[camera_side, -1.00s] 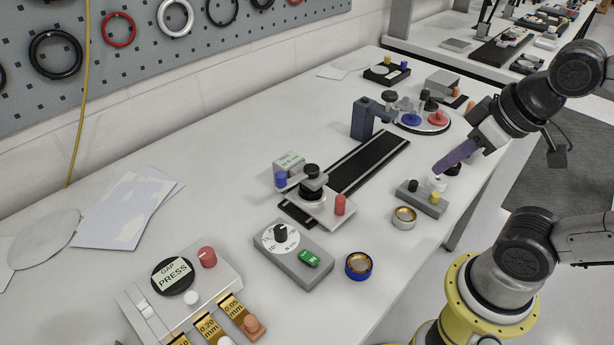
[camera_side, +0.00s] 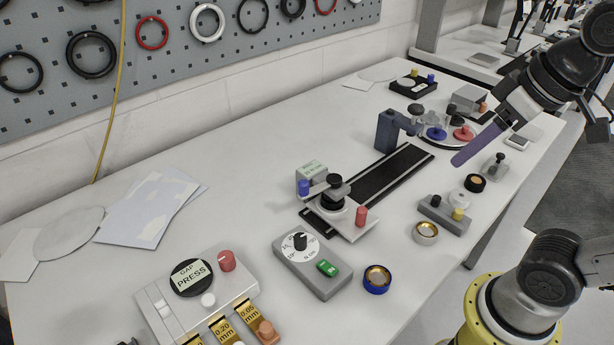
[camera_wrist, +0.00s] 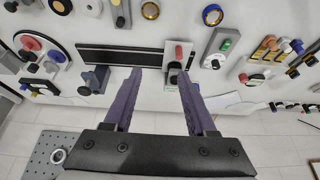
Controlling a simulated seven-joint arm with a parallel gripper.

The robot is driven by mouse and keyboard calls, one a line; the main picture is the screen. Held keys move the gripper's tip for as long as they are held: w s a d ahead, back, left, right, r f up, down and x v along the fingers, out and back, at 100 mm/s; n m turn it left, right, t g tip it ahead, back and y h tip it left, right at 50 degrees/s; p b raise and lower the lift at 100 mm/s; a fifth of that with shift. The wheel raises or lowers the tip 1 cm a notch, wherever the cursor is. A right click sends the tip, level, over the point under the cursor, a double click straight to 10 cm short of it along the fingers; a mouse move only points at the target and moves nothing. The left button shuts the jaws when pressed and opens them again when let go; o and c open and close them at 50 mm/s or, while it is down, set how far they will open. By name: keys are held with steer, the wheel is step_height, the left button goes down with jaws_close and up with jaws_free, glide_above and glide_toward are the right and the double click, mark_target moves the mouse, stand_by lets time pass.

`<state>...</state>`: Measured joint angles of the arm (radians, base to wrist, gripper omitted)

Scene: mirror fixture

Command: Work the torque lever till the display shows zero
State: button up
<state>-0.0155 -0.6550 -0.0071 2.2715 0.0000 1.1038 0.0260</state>
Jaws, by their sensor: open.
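A fixture on a black rail carries a grey box with a small green display (camera_side: 312,168); its text is too small to read. Beside it are a short metal arm with a blue knob (camera_side: 304,188), a black knob (camera_side: 334,181) and a red upright handle (camera_side: 361,215). No part is labelled as the torque lever, so I cannot tell which it is. The red handle also shows in the wrist view (camera_wrist: 179,52). My gripper (camera_side: 458,161) is in the air right of the rail, apart from the fixture. In the wrist view its purple fingers (camera_wrist: 160,73) are spread and empty.
A dial box with a green switch (camera_side: 327,268) stands in front of the fixture. A dark blue post (camera_side: 388,132) stands at the rail's far end. A grey block with knobs (camera_side: 443,213) and loose rings (camera_side: 377,279) lie to the right.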

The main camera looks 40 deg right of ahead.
steer(key=w+a+r+g, duration=0.1)
steer(key=w+a+r, duration=0.1)
steer(key=w+r, duration=0.5)
steer(key=n+g, duration=0.3)
steer(key=g, duration=0.1)
glide_above(303, 182)
step_height(303, 182, down, 6)
step_height(303, 182, down, 14)
steer(key=shift+r, duration=0.1)
jaws_close()
stand_by(0.6)
